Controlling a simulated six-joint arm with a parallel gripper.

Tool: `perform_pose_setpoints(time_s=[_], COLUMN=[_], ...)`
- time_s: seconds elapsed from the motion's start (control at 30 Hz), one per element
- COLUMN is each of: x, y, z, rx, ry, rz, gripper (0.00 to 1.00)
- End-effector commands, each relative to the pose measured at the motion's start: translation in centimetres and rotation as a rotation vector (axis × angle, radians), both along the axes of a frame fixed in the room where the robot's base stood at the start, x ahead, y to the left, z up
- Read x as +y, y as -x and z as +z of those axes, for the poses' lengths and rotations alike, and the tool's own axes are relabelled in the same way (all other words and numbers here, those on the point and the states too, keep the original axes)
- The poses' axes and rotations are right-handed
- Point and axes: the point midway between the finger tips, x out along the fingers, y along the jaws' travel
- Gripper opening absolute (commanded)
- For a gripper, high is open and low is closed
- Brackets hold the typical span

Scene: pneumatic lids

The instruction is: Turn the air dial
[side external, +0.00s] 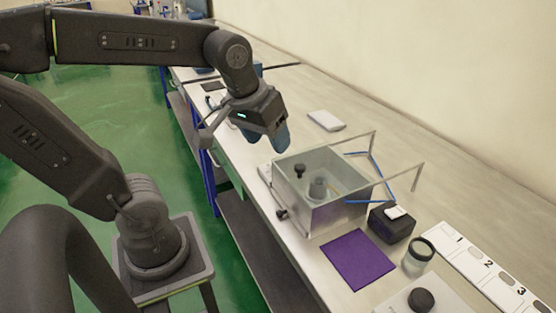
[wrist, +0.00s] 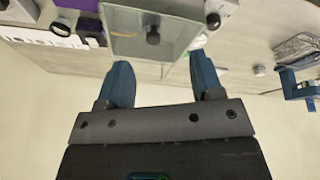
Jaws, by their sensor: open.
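My gripper (side external: 281,138) hangs above the bench, just behind and left of a clear-walled box (side external: 345,212). In the wrist view its two blue fingers (wrist: 163,72) are spread apart with nothing between them. A black knob (side external: 282,214) sticks out low at the box's left side. Another dark knob (side external: 299,170) shows at the box's far wall. A round black knob (side external: 421,299) sits on a pale plate at the front right. No label shows which of these is the air dial. My gripper touches none of them.
A blue-and-metal frame (side external: 386,181) stands at the box's right. A purple mat (side external: 358,259), a black block (side external: 391,223), a black-lidded jar (side external: 418,257) and a numbered white strip (side external: 482,262) lie to the front right. A white slab (side external: 326,121) lies behind.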

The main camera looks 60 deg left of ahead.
Motion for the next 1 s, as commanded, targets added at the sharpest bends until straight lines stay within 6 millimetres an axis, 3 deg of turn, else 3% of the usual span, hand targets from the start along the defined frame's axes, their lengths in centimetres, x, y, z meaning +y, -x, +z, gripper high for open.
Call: perform_pose_setpoints(time_s=[0.03,0.2,0.4,0.5,0.77,1.0], x=[1.5,6.7,12.1,13.6,14.3,14.2], y=[-1.7,-6.0,-8.9,-9.5,-9.8,-9.7], z=[-0.1,-1.1,-3.1,-3.8,-5.7,-10.3], rx=[0.046,0.163,0.257,0.282,0.295,0.297], ry=[0.036,0.145,0.222,0.239,0.247,0.246], rz=[0.132,0.576,0.977,1.085,1.144,1.141], gripper=[0.60,0.60,0.60,0.60,0.60,0.60])
